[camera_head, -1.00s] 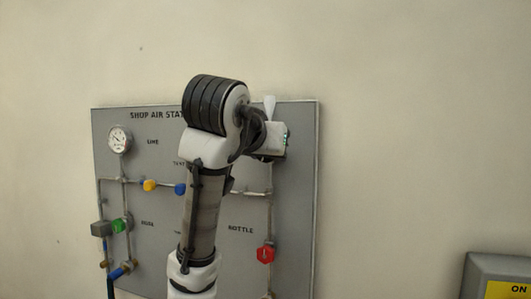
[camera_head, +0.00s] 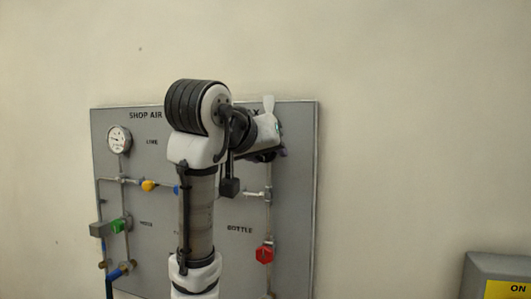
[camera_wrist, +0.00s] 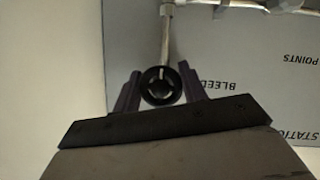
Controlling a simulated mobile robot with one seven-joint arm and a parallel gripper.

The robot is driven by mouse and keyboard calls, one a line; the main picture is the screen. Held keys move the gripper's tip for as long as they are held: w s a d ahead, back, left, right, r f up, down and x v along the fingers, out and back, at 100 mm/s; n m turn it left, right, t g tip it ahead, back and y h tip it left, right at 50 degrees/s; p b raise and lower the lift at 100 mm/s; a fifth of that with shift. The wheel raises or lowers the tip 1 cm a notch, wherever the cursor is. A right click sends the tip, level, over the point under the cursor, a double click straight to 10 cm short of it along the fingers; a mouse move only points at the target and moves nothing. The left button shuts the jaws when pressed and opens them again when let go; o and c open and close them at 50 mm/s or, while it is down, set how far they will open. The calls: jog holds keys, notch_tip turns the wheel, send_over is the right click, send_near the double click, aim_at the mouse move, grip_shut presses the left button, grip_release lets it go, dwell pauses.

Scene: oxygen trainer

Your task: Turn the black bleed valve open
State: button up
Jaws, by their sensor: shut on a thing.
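The black bleed valve (camera_wrist: 147,91) is a round knob with a ring-like face, seen in the wrist view at the end of a thin metal pipe. My gripper (camera_wrist: 160,72) has a dark purple finger on either side of the knob and is shut on it. An upside-down "BLEED" label is beside it on the panel. In the head view my gripper is at the upper right of the grey panel (camera_head: 300,200), and my wrist hides the black valve.
The panel also carries a gauge (camera_head: 118,139), a yellow knob (camera_head: 148,186), a green valve (camera_head: 118,226) and a red valve (camera_head: 264,254). My arm covers the panel's middle. A grey box with a yellow "ON" label (camera_head: 508,290) is at the lower right.

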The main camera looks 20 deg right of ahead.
jog(key=shift+f, duration=0.15)
jog(key=o, duration=1)
jog(key=b+v, duration=0.3)
jog(key=v, duration=1.1)
jog(key=shift+d+b, duration=0.15)
jog(key=shift+b, duration=0.25)
